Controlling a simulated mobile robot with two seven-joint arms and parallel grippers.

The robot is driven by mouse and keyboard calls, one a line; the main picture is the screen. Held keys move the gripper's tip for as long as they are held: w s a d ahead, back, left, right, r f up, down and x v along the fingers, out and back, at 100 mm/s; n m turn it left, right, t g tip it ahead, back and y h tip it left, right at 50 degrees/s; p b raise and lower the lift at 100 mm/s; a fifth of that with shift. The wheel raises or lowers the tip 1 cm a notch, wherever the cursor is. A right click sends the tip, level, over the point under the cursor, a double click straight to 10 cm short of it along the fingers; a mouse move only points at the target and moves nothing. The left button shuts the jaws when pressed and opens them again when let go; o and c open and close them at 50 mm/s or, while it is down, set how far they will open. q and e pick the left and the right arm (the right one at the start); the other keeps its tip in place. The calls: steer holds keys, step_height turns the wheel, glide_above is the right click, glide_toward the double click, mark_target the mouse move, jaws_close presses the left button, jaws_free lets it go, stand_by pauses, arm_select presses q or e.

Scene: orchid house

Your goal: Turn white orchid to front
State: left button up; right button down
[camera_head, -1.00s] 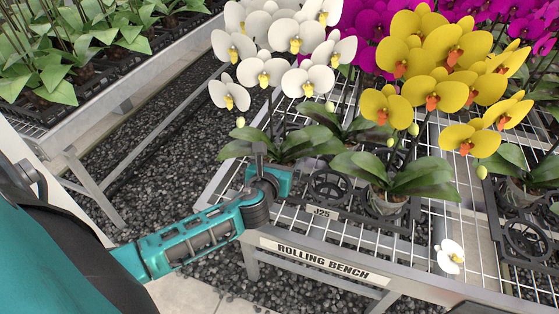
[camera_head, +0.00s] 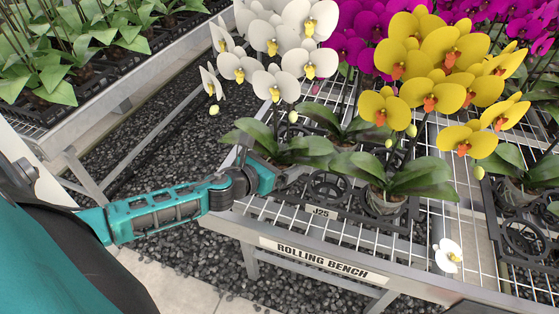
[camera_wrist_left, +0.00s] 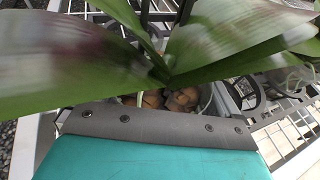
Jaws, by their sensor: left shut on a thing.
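The white orchid (camera_head: 274,86) stands at the front left corner of the bench, its white blooms high above broad green leaves (camera_head: 308,146). Its blooms face partly toward me and to the right. My left gripper (camera_head: 280,176) is low at the plant's base, under the leaves, shut on its pot. In the left wrist view the leaves (camera_wrist_left: 215,45) spread over the gripper, and brown potting bark (camera_wrist_left: 182,98) shows just beyond the gripper's grey edge. The pot itself is mostly hidden. My right gripper is not in view.
A yellow orchid (camera_head: 440,88) in a clear pot stands close on the right, with magenta orchids (camera_head: 365,40) behind. A fallen white bloom (camera_head: 447,255) lies on the rolling bench (camera_head: 310,258). Another bench (camera_head: 118,82) with green plants is at left, across dark gravel.

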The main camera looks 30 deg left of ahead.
arm_select(q)
steer(key=shift+f, duration=0.2)
stand_by(0.3)
steer(key=o, duration=0.8)
steer(key=shift+o, duration=0.2)
steer(key=shift+f, duration=0.1)
steer(key=shift+s, duration=0.15)
steer(key=shift+v, duration=1.25)
steer(key=shift+p+v, duration=0.4)
steer(key=shift+v, duration=2.05)
